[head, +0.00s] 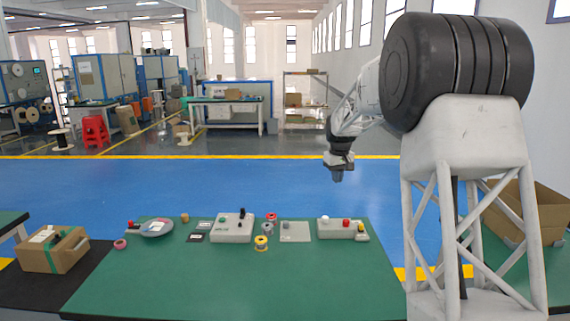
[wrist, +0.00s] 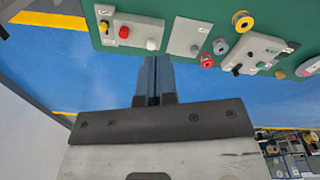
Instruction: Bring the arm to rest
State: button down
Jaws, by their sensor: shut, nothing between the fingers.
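My gripper (head: 337,176) hangs in the air beyond the far edge of the green table, above the blue floor, in the head view. It points down and is clear of everything on the table. In the wrist view, the two fingers of my gripper (wrist: 153,75) are together with nothing between them. The green table (head: 150,285) lies in front of the arm in the head view. In the wrist view the green table (wrist: 275,15) fills the upper right.
On the table stand a control box with black knobs (head: 232,229), a box with red and white buttons (head: 342,229), a grey plate (head: 295,232), several small spools (head: 261,243) and a grey dish (head: 156,228). Cardboard boxes stand left (head: 52,250) and right (head: 530,215). The table's front is clear.

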jog(key=s+r+m, duration=0.1)
jog(key=s+r, duration=0.2)
jog(key=s, duration=0.8)
jog(key=s+r+t, duration=0.1)
jog(key=s+r, duration=0.2)
jog(key=s, duration=0.8)
jog(key=s+r+m, duration=0.1)
jog(key=s+r, duration=0.2)
jog(key=s, duration=0.8)
jog(key=s+f+m, duration=0.1)
jog(key=s+f, duration=0.3)
jog(key=s, duration=1.1)
jog(key=s+f+m, duration=0.1)
jog(key=s+f, duration=0.3)
jog(key=s, duration=1.2)
jog(key=shift+f+t, duration=0.2)
jog(key=shift+t, duration=0.2)
